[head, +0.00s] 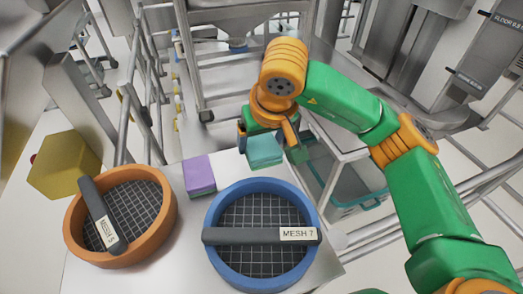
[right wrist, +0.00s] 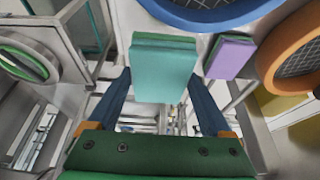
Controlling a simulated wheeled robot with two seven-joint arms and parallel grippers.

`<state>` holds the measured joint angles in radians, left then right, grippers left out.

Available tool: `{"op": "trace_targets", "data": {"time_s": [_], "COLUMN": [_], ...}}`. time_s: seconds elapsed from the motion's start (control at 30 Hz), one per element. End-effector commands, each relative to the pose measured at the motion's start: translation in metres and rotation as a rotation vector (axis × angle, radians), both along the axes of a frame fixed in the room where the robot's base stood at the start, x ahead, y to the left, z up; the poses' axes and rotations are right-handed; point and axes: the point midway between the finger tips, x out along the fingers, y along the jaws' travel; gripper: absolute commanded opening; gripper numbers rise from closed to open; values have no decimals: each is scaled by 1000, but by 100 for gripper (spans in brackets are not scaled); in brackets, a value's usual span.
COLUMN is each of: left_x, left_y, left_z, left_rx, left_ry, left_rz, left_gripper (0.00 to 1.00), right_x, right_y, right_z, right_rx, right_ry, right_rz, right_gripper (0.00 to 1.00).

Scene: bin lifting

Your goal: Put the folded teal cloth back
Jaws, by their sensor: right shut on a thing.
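The folded teal cloth (head: 264,151) is at the back edge of the white table, right of the folded purple cloth (head: 199,175) and behind the blue sieve. My right gripper (head: 267,138) is shut on the teal cloth, with a finger at either side. In the right wrist view, the teal cloth (right wrist: 164,70) sits between the two dark fingers, and the purple cloth (right wrist: 231,56) is to its right, apart from it. I cannot tell whether the teal cloth touches the table. My left gripper is not in view.
A blue sieve (head: 213,253) marked MESH 7 and an orange sieve (head: 165,225) marked MESH 5 stand on the table (head: 185,272). A yellow block (head: 64,165) is at the left. A teal-rimmed bin (head: 372,200) sits lower on the right, beyond the table edge. Metal rails surround the area.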

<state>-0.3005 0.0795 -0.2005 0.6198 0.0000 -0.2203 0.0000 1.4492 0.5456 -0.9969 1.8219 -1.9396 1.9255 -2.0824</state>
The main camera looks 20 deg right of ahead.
Motion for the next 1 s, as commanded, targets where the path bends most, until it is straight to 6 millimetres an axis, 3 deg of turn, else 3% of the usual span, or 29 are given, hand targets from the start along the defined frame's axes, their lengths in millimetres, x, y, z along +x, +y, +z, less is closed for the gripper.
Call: {"op": "trace_targets", "data": {"time_s": [0.2,0.37,0.5,1.0], "left_x": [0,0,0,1], "left_y": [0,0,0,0], "left_z": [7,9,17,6], "left_rx": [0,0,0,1], "left_ry": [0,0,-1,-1], "left_rz": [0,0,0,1], "left_gripper": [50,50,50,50], "right_x": [35,50,50,50], "right_y": [-14,-20,-20,-19], "right_z": [-41,-61,-82,-95], "right_rx": [-2,-2,-2,-1], "right_ry": [2,4,2,-2], "right_rz": [0,-1,3,3], "right_gripper": [23,23,23,23]}}
